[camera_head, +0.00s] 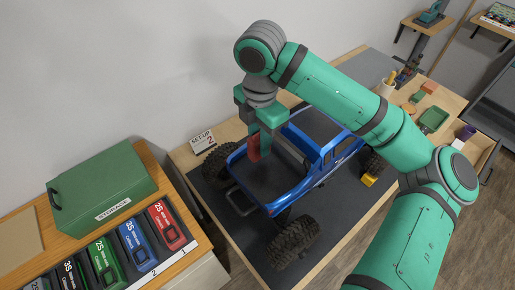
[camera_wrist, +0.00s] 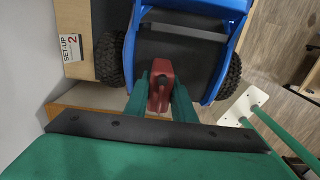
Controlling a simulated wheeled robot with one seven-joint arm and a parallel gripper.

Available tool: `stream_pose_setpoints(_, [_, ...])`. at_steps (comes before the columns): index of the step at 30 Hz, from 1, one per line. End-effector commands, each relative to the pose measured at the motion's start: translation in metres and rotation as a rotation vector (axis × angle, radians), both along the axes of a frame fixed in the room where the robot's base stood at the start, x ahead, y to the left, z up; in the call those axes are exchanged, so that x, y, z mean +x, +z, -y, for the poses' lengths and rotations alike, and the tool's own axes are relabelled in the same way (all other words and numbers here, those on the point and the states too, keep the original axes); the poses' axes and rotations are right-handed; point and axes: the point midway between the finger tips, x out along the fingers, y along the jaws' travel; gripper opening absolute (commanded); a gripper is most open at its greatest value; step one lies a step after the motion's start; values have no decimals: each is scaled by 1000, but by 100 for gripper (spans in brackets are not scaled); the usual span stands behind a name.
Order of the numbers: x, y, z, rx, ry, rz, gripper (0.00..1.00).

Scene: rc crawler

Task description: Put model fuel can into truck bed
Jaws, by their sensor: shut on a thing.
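The model fuel can (camera_head: 253,147) is small and red. My gripper (camera_head: 262,145) is shut on it and holds it over the back part of the truck bed (camera_head: 265,178). In the wrist view the red can (camera_wrist: 160,86) sits between the two green fingers (camera_wrist: 160,100), with the dark bed floor (camera_wrist: 185,50) beyond it. The truck (camera_head: 330,150) is a blue crawler with large black tyres on a dark mat. I cannot tell whether the can touches the bed floor. Part of the can is hidden by the fingers.
A green storage box (camera_head: 100,185) and several coloured battery packs (camera_head: 167,224) stand on the left bench. A "SET-UP 2" sign (camera_head: 203,141) stands by the rear tyre. A yellow block (camera_head: 369,180) lies right of the truck. My arm crosses the right side.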

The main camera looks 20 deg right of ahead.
Motion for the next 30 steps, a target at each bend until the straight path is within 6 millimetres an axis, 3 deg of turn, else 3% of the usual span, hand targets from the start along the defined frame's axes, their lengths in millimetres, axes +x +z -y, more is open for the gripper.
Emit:
stream_pose_setpoints(9, [4,-36,-4,0,0,0,1])
stream_pose_setpoints(21, [4,-41,-5,1,1,0,1])
stream_pose_setpoints(22, [4,-40,-4,0,1,0,28])
stream_pose_setpoints(24, [4,-40,-4,0,1,0,42])
stream_pose_setpoints(30, [4,-40,-4,0,1,0,42])
